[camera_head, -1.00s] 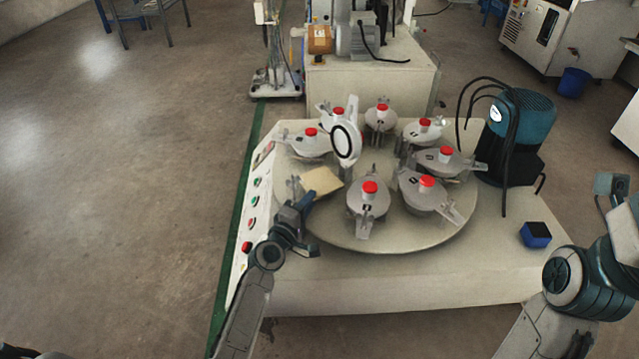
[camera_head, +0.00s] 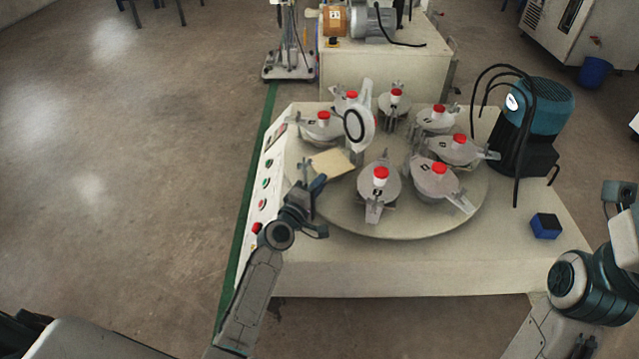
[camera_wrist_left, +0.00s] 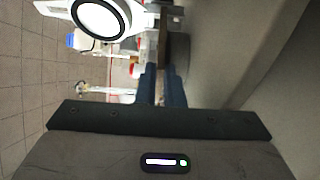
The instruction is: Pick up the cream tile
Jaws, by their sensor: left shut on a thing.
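The cream tile (camera_head: 331,162) is a thin, pale, flat square at the left side of the round turntable (camera_head: 410,228) in the head view. My left gripper (camera_head: 319,183) is shut on the tile's near left edge. I cannot tell whether the tile is clear of the surface under it. In the left wrist view, my dark blue left fingers (camera_wrist_left: 160,86) are close together, with a narrow brownish edge (camera_wrist_left: 163,47) just beyond them. Part of my right arm shows at the right of the head view, but its fingertips cannot be made out.
Several grey clamps with red knobs ring the turntable. A round white-rimmed magnifier (camera_head: 357,124) stands close behind the tile. Buttons line the left panel (camera_head: 262,190). A teal motor (camera_head: 540,108) and a blue block (camera_head: 545,226) are at the right.

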